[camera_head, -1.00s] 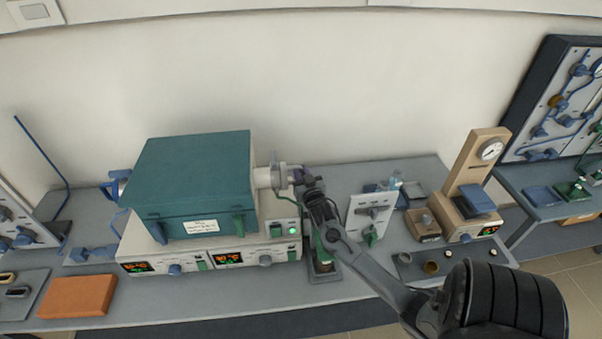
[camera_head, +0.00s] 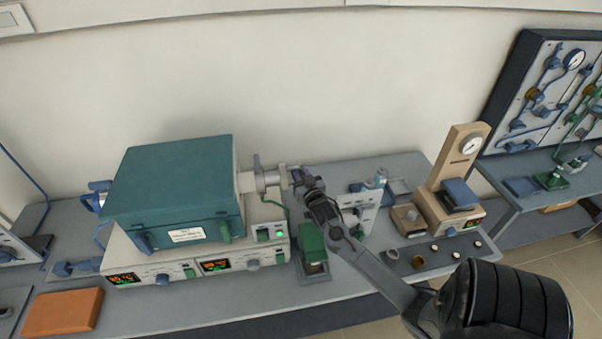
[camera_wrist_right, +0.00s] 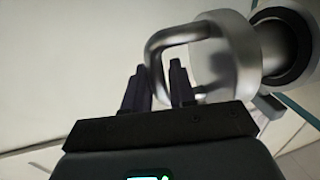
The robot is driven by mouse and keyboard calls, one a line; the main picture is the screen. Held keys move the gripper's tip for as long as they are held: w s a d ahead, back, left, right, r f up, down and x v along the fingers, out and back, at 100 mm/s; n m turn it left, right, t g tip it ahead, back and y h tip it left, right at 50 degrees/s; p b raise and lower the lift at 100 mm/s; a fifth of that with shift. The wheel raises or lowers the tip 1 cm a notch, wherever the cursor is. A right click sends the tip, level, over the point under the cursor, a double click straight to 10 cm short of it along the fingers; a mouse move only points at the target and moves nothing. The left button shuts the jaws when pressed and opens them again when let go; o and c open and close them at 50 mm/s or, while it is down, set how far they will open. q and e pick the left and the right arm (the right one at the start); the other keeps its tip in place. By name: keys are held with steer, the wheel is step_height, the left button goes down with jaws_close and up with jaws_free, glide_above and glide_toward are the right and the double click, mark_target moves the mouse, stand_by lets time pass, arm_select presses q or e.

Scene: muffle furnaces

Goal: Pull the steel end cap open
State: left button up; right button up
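The steel end cap (camera_head: 272,178) is a round metal disc at the right end of the tube from the teal furnace (camera_head: 180,190). In the right wrist view the cap (camera_wrist_right: 232,55) has a U-shaped handle (camera_wrist_right: 157,58). A round flange with a dark ring (camera_wrist_right: 285,47) shows beside the cap, with the cap offset from it. My right gripper (camera_head: 297,178) is at the cap's handle. In the right wrist view its two fingers (camera_wrist_right: 158,75) stand on either side of the handle bar, shut on it. My left gripper is not in view.
A green-topped device (camera_head: 313,248) stands on the bench below my right forearm. A white valve panel (camera_head: 358,215) and a beige gauge stand (camera_head: 455,185) are to the right. An orange block (camera_head: 62,312) lies at front left.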

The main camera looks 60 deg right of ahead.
steer(key=shift+o, duration=1)
steer(key=v, duration=1)
steer(key=shift+s+a, duration=0.25)
steer(key=shift+c, duration=0.2)
